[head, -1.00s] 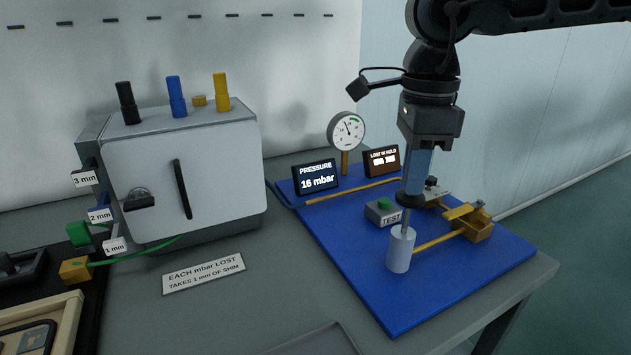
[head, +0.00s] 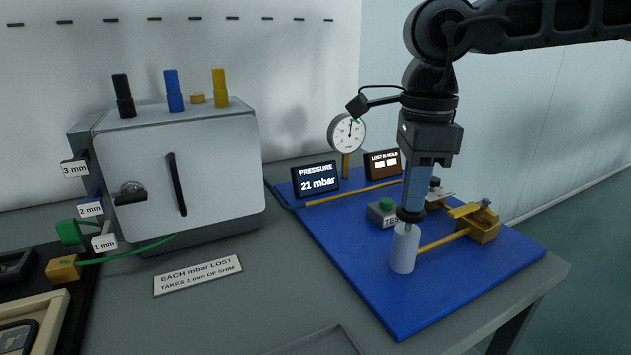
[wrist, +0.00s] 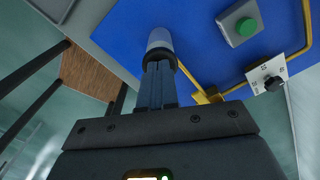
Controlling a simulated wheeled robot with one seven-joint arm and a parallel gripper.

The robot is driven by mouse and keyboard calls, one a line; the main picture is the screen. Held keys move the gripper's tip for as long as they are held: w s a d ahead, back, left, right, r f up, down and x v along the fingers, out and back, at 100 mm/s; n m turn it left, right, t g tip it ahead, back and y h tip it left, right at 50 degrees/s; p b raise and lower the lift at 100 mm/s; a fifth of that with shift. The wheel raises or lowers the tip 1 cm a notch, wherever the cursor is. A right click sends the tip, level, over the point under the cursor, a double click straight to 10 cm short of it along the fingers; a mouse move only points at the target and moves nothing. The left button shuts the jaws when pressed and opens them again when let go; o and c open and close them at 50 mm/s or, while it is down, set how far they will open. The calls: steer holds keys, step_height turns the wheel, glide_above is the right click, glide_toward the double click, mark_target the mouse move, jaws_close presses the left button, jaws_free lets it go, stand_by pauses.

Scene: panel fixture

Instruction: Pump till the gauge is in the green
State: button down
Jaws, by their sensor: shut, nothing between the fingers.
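The pump is a pale grey cylinder (head: 404,247) standing upright on the blue board, with a dark round knob (head: 410,214) at its top. My gripper (head: 414,203) is shut, pointing down with its fingertips on or just above the knob; I cannot tell if they touch. In the wrist view the gripper (wrist: 159,62) also shows shut above the pump (wrist: 159,40). The plunger rod is almost fully down. The round gauge (head: 348,132) has its needle pointing about straight up, by the left end of a green band. The pressure display (head: 317,180) reads 21 mbar.
A white-doored cabinet (head: 185,165) stands at left. The board's front left area (head: 355,250) is clear.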

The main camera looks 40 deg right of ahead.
steer(key=shift+r+p, duration=1.3)
steer(key=shift+r, duration=1.25)
steer(key=shift+f, duration=0.15)
steer(key=shift+f+b, duration=2.75)
steer(key=shift+b, duration=0.1)
steer(key=shift+r+p, duration=1.75)
steer(key=shift+r, duration=1.1)
steer(key=shift+r+p, duration=1.4)
steer(key=shift+r, duration=1.1)
